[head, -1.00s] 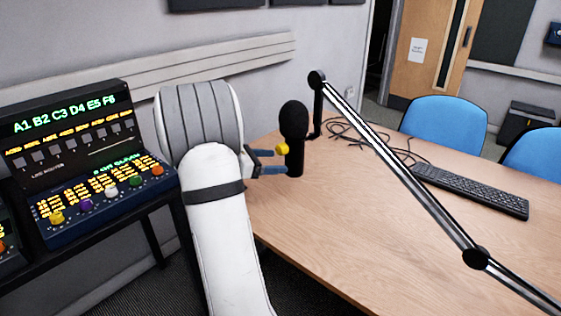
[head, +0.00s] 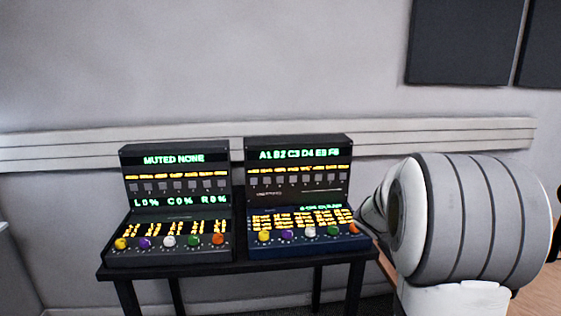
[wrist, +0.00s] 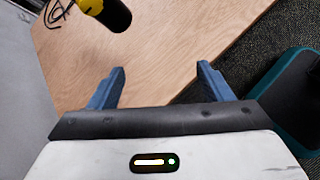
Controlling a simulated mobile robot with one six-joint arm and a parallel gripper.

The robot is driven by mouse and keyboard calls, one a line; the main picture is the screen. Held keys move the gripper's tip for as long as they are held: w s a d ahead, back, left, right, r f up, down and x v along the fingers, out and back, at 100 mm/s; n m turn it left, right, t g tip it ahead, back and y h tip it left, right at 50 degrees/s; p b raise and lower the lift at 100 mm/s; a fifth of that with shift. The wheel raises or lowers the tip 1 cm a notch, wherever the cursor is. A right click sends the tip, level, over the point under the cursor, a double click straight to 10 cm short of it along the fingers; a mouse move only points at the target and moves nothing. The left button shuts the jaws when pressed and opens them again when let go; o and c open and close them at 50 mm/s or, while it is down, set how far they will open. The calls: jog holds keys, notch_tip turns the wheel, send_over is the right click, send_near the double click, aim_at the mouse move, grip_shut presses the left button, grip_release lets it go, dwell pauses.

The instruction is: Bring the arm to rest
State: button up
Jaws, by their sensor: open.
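My arm (head: 470,220) fills the right side of the head view, just right of two control consoles. Its gripper is hidden there. In the wrist view my gripper (wrist: 160,82) is open, with its two blue fingers wide apart and nothing between them. The fingers point over the wooden table (wrist: 180,40). A black cylindrical object with a yellow part (wrist: 108,13), likely the microphone, is beyond the fingers at the top left, apart from them.
The left console (head: 175,205) and right console (head: 300,195) stand on a black stand (head: 240,268) by the wall. My arm is close to the right console. Dark cables (wrist: 56,12) lie on the table. A dark, teal-edged object (wrist: 288,95) is beside the table.

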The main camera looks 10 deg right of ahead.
jog(key=s+a+r+m+t+y+p, duration=0.1)
jog(key=s+a+m+t+y, duration=0.1)
jog(key=a, duration=0.8)
jog(key=s+a+r+m+t+y+p, duration=0.1)
jog(key=s+a+m+t+y+p, duration=0.1)
jog(key=a, duration=0.8)
jog(key=s+a+r+m+t+y+p, duration=0.2)
jog(key=s+a+m+t+y, duration=0.1)
jog(key=a, duration=0.7)
jog(key=shift+s+a+m+y, duration=0.25)
jog(key=shift+m+y, duration=0.25)
jog(key=shift+y, duration=0.6)
jog(key=shift+c, duration=0.4)
